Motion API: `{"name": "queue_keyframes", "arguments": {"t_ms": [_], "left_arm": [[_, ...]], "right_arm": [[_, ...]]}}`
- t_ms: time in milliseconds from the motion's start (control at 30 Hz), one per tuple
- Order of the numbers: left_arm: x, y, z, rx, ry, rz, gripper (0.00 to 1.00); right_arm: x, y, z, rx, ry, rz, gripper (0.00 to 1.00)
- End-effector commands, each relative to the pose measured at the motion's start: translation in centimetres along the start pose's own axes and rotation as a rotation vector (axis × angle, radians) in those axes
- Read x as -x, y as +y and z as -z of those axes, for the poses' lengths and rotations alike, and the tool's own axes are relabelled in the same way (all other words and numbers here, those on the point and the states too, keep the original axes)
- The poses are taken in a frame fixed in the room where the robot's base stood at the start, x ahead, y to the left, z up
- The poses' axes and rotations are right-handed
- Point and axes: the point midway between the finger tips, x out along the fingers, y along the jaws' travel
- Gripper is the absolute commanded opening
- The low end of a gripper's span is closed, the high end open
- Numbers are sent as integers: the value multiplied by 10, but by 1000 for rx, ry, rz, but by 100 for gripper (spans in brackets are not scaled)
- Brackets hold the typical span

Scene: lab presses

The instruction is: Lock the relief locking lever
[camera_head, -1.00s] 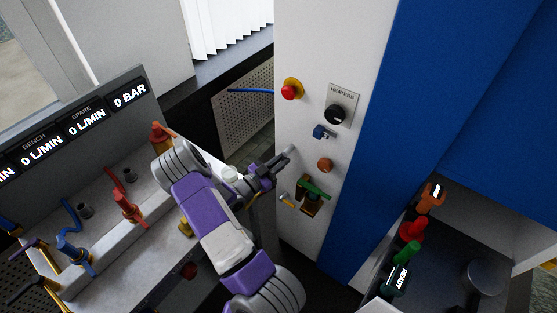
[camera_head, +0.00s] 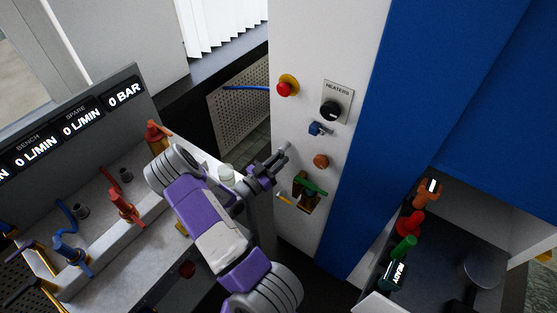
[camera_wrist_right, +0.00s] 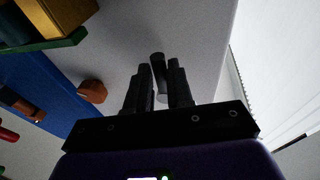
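No label in view names the relief locking lever. My right gripper (camera_head: 281,152) is in front of the white panel, left of a round orange-brown knob (camera_head: 321,161). In the right wrist view its two dark fingers (camera_wrist_right: 158,88) are apart. A short dark grey cylinder (camera_wrist_right: 158,62) shows between and just beyond them; I cannot tell whether they touch it or whether it is the lever. A green lever (camera_head: 311,187) on a brass fitting (camera_head: 303,201) is below the knob; the green bar also shows in the wrist view (camera_wrist_right: 55,44). My left gripper is out of view.
The panel also carries a red button (camera_head: 285,89), a black heaters dial (camera_head: 329,110) and a small blue lever (camera_head: 318,129). A grey bench (camera_head: 100,270) with coloured valves and displays is at left. A dark shelf (camera_head: 440,270) with red and green fittings is at right.

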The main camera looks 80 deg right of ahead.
Motion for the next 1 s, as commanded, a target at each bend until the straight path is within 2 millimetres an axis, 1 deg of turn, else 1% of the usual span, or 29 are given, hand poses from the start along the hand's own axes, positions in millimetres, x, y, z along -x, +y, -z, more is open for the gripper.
{"name": "queue_keyframes", "arguments": {"t_ms": [33, 100, 367, 467, 567, 800, 900, 1000], "left_arm": [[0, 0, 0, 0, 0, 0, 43], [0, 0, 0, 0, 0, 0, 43], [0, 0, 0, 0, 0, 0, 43], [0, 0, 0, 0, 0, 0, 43], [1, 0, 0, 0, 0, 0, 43], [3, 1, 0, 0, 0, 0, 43], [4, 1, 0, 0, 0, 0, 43], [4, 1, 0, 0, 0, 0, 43]], "right_arm": [[0, 0, 0, 0, 0, 0, 30], [0, 0, 0, -1, 0, 0, 40], [0, 0, 0, -4, 1, 0, 41], [5, -1, 0, -4, 0, 1, 41], [18, -1, 0, -4, -1, 4, 41], [58, -1, 0, -2, 0, 4, 41], [69, -1, 0, -3, 0, 2, 41], [74, 0, 0, -2, 0, 1, 41]]}}
